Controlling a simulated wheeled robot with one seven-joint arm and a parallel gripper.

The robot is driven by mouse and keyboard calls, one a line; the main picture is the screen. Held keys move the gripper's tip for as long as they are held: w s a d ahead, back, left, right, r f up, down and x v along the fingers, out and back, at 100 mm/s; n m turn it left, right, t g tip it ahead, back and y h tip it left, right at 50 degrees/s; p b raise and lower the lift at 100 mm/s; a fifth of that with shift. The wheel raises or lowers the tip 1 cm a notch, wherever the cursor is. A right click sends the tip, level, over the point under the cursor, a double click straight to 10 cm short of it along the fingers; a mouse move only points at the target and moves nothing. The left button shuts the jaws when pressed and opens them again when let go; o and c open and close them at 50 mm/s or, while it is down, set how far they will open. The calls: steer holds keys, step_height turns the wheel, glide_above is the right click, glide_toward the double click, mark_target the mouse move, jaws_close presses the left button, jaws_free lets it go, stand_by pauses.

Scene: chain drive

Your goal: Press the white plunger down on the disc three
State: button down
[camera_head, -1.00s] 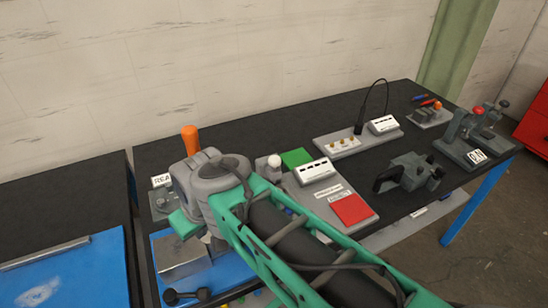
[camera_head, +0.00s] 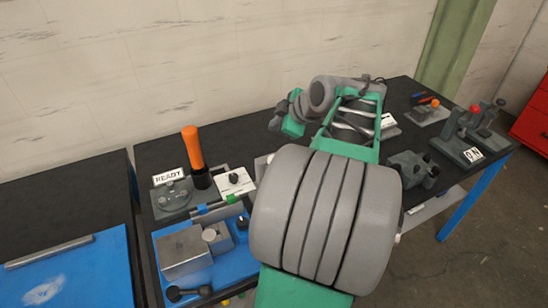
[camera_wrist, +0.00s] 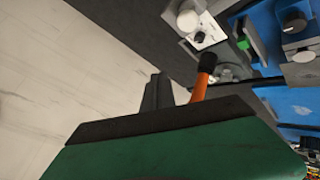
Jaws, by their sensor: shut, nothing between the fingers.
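A white-topped round knob (camera_wrist: 187,19), which looks like the white plunger, stands at the top of the wrist view beside a white plate with a black knob (camera_wrist: 203,36). In the head view my arm hides the place where it stood. I cannot tell which thing is disc three. My gripper (camera_wrist: 158,80) is shut and empty, with dark fingers pointing up in the wrist view. In the head view my arm reaches over the middle of the table.
The orange handle (camera_head: 193,147) stands upright by the READY sign (camera_head: 170,177). A blue tray (camera_head: 222,279) holds a metal block (camera_head: 183,252). Grey fixtures (camera_head: 408,166) and a clamp with a red knob (camera_head: 473,125) stand at right. The back left table strip is clear.

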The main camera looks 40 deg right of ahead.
steer(key=shift+f, duration=0.15)
step_height(320, 180, down, 8)
steer(key=b, duration=0.4)
steer(key=shift+f+b, duration=0.35)
steer(key=shift+b, duration=0.4)
stand_by(1.2)
steer(key=shift+f+b, duration=0.4)
steer(key=shift+b, duration=0.25)
